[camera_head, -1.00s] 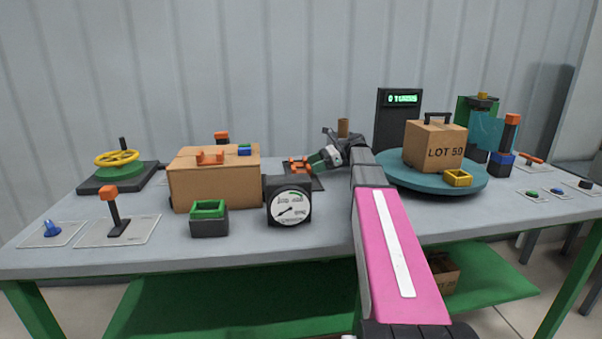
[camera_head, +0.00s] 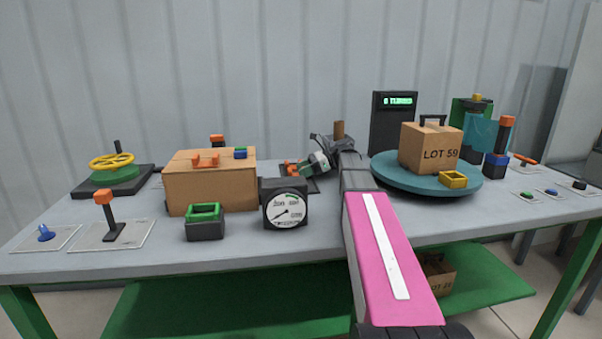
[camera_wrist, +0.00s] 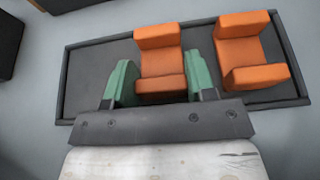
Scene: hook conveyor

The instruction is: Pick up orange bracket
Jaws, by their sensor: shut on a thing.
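The other orange bracket (camera_wrist: 250,48) is just right of the right finger, near the tray's right end. In the head view my gripper (camera_head: 318,162) is low over the tray behind the gauge, and orange (camera_head: 291,168) shows beside it. My arm partly hides the tray there. I cannot tell whether the held bracket is clear of the tray floor.
A cardboard box (camera_head: 212,187) with another orange bracket (camera_head: 206,160) on top stands left of the tray. A black gauge (camera_head: 285,207) is in front. A teal turntable (camera_head: 400,182) with a LOT 59 box (camera_head: 430,149) is on the right. A green-rimmed bin (camera_head: 205,222) stands front left.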

